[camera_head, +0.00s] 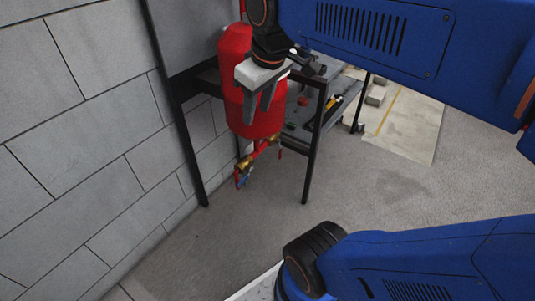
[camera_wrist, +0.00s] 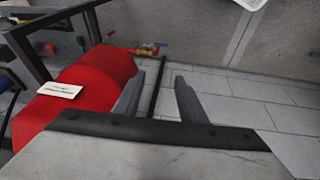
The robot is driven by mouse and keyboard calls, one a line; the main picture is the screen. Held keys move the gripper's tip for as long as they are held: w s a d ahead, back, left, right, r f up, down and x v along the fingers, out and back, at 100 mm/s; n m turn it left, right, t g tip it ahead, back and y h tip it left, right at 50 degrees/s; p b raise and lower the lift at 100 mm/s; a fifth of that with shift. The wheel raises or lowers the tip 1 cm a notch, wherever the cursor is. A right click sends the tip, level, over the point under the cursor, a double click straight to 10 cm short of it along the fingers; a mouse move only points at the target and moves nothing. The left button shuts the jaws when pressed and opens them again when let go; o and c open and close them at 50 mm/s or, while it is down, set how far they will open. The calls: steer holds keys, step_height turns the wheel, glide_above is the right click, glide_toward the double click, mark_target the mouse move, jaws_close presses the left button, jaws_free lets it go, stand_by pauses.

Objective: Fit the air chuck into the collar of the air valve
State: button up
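My gripper (camera_head: 257,114) is in front of the red tank (camera_head: 238,72) in the head view, pointing down. In the wrist view its two fingers (camera_wrist: 160,77) stand apart with nothing between them. A brass valve fitting (camera_head: 246,163) with red and blue parts hangs below the tank, lower than my fingertips. It also shows beyond the fingers in the wrist view (camera_wrist: 137,51). I cannot tell which part of it is the air valve's collar. I cannot make out the air chuck in either view.
A black metal frame (camera_head: 312,150) stands around the tank, close to my gripper. A shelf with tools (camera_head: 338,108) is behind it. A grey block wall (camera_head: 75,150) lies to the left. The concrete floor (camera_head: 375,185) to the right is clear.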

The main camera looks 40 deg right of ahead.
steer(key=s+a+f+m, duration=0.1)
steer(key=s+f, duration=0.2)
steer(key=f, duration=0.2)
steer(key=s+f+m+t, duration=0.1)
steer(key=s+f+m, duration=0.1)
steer(key=f, duration=0.3)
steer(key=shift+s+a+f, duration=0.3)
steer(key=shift+s+a, duration=0.05)
steer(key=shift+s, duration=0.4)
stand_by(1.2)
